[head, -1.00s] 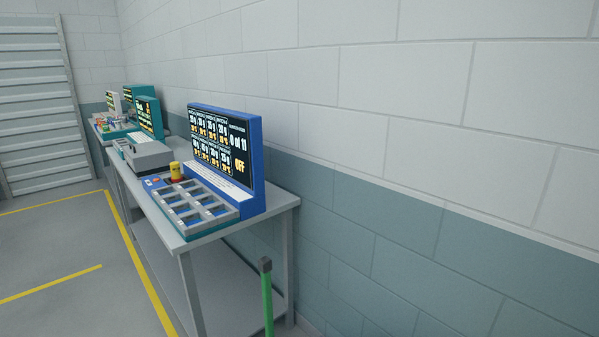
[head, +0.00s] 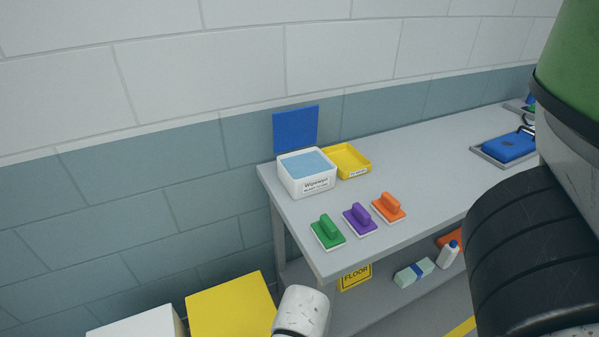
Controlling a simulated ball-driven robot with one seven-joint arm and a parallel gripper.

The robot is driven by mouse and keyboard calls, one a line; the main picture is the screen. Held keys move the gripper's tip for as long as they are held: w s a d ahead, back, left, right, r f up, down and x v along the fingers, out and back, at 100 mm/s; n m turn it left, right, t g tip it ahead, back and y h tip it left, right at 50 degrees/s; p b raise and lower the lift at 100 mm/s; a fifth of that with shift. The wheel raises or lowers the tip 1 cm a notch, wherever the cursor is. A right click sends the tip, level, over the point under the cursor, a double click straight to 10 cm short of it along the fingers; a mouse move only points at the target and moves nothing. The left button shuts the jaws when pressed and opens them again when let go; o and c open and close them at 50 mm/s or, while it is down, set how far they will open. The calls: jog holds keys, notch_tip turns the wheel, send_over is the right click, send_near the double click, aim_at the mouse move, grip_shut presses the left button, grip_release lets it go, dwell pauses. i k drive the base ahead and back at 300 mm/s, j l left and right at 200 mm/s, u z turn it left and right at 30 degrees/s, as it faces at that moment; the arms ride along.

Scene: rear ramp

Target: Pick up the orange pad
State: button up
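The orange pad (head: 389,208) lies on the grey table in the head view, with an upright orange handle on its flat base. It is the rightmost in a row of three pads, beside the purple pad (head: 360,219) and the green pad (head: 328,232). My arm shows in part at the right edge and at the bottom middle. No gripper fingers can be seen, so I cannot tell what my gripper holds.
A white tub (head: 306,174) and a yellow tray (head: 347,160) stand behind the pads on the table (head: 440,165). A blue item (head: 507,147) lies further right. Bottles and boxes sit on the lower shelf. A yellow box (head: 232,306) and a white box (head: 138,322) stand at lower left.

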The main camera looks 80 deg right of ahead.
aim_at(388, 208)
jog(key=k+l+z, duration=0.1)
jog(key=k+z, duration=0.3)
jog(key=k+l+z, duration=0.2)
jog(key=z, duration=0.15)
jog(key=k+l+z, duration=0.25)
jog(key=z, duration=0.15)
jog(key=k+l, duration=0.05)
jog(key=k, duration=0.05)
